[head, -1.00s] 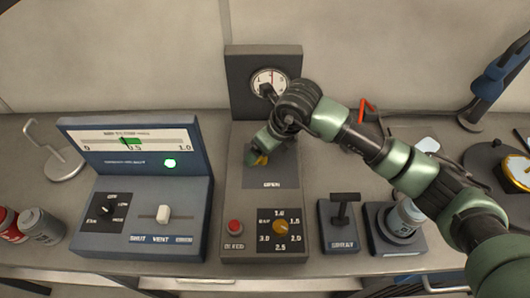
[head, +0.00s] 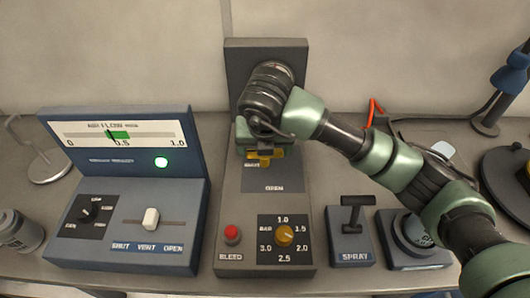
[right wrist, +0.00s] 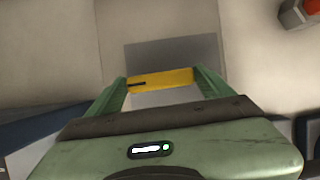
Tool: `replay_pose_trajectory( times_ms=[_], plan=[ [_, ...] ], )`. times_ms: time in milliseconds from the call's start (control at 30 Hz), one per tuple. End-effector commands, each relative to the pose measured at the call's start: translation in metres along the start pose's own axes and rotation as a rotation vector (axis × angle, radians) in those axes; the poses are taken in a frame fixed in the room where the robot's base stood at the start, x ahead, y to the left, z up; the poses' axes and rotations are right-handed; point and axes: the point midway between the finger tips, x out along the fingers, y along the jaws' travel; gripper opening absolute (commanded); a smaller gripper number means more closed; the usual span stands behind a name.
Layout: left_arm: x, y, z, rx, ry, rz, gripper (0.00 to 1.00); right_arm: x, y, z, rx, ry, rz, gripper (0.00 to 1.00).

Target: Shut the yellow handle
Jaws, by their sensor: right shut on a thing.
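The yellow handle (head: 266,160) is on a dark grey plate of the middle console (head: 236,200), partly hidden by my right gripper. An OPEN label is printed below it, and a partly covered label shows beside it at left. In the right wrist view the handle (right wrist: 172,79) is a flat yellow bar spanning between the two green fingers. My right gripper (head: 264,151) is shut on the handle; the wrist view also shows the gripper (right wrist: 160,88) around it. My left gripper is not in view.
The console holds a red button (head: 232,232) and an orange knob (head: 284,235). A blue panel (head: 120,238) with a white slider stands left; a SPRAY lever (head: 351,212) stands right. My right arm covers the gauge on the upright back plate (head: 241,60).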

Motion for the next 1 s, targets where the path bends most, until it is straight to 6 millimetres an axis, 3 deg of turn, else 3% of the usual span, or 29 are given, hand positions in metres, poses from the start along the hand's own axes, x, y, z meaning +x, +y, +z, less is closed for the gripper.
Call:
replay_pose_trajectory(
  times_ms=[633, 667, 700, 1000],
  plan=[
    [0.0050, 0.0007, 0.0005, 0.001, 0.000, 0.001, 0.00, -0.0016, 0.0001, 0.0022, 0.047, -0.004, -0.017, 0.41],
    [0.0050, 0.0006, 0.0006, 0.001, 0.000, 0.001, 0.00, -0.0016, 0.0001, 0.0021, 0.047, -0.004, -0.017, 0.90],
    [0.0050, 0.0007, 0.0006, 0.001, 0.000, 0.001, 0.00, -0.0015, 0.0001, 0.0020, 0.047, -0.003, -0.017, 1.00],
    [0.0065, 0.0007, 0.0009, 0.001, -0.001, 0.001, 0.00, -0.0038, 0.0007, 0.0012, 0.044, -0.003, -0.016, 1.00]
  ],
)
